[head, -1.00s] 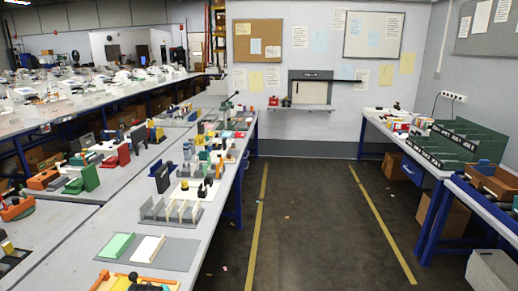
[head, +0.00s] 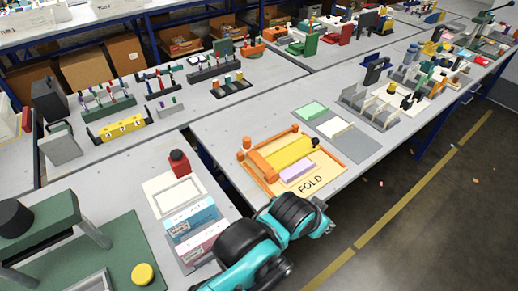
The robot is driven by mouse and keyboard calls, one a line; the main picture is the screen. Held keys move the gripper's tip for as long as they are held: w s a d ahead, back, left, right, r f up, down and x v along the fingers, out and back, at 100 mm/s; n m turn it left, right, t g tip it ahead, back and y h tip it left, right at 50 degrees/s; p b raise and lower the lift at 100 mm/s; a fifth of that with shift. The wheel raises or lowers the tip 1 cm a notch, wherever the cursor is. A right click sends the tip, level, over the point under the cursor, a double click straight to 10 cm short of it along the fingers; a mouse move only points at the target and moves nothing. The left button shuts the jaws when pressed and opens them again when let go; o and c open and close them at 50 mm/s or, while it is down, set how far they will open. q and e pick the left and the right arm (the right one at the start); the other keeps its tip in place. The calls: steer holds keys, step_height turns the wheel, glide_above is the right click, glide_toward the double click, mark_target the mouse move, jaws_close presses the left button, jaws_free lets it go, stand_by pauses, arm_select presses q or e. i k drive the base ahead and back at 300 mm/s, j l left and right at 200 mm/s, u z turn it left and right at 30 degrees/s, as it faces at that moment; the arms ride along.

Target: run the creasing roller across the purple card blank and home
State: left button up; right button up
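A tan board marked FOLD with an orange frame (head: 258,178) lies on the near end of the long bench. The purple card blank (head: 297,170) lies flat on it, in front of a long yellow part (head: 288,154). This yellow part looks like the creasing roller, with a black knob (head: 315,141) at its right end. An orange bar (head: 262,166) stands on the board to the left of the card. One of my teal and black arms shows below the board, apart from the card and roller. No gripper fingers can be made out.
Slotted racks (head: 368,107) stand farther along the bench. A left bench holds blue and pink boxes (head: 192,220) and a green stand (head: 45,222). Open floor lies at right.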

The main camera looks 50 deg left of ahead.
mark_target(257, 156)
steer(key=u, duration=1.65)
